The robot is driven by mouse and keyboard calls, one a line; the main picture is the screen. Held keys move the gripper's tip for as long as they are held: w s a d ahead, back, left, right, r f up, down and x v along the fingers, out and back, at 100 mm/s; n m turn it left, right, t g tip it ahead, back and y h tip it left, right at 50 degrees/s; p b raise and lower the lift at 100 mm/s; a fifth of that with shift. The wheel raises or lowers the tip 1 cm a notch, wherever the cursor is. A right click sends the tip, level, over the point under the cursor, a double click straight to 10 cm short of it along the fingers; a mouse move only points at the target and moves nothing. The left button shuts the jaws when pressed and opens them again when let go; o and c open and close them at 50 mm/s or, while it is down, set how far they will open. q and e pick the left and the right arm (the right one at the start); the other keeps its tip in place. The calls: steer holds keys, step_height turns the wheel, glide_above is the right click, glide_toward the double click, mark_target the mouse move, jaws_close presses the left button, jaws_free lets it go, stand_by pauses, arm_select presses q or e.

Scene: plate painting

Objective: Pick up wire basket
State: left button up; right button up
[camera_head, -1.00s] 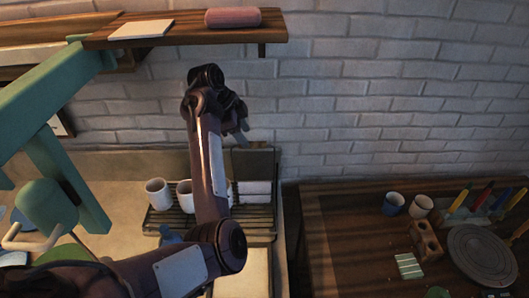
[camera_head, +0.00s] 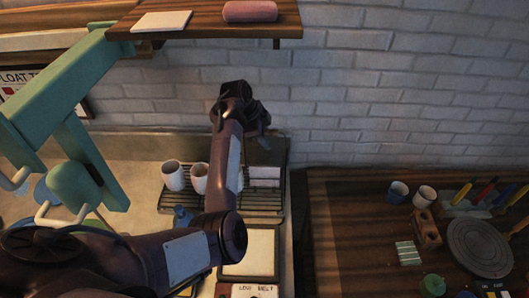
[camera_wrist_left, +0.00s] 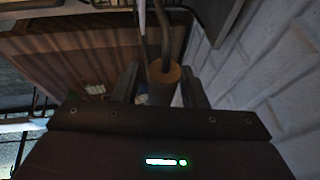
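No separate wire basket shows clearly. A black wire rack (camera_head: 262,203) stands on the pale counter in the head view, with white mugs (camera_head: 173,176) and a white block (camera_head: 264,174) on it. My left arm crosses in front of it and hides its middle. My left gripper (camera_head: 262,128) is above the rack's back edge, near the brick wall. In the left wrist view its two fingers (camera_wrist_left: 160,88) stand apart. A tan cylinder with a thin dark rod (camera_wrist_left: 165,78) shows between them; I cannot tell whether they touch it. My right gripper is not in view.
A wooden shelf (camera_head: 210,27) holds a white tile and a pink roll above. A teal lamp-like arm (camera_head: 60,85) stands at left. A dark wooden table (camera_head: 345,235) at right holds two cups, a round turntable (camera_head: 480,247) and tools. Its left part is clear.

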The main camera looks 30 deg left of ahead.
arm_select(q)
jaws_close()
steer(key=shift+w, duration=0.1)
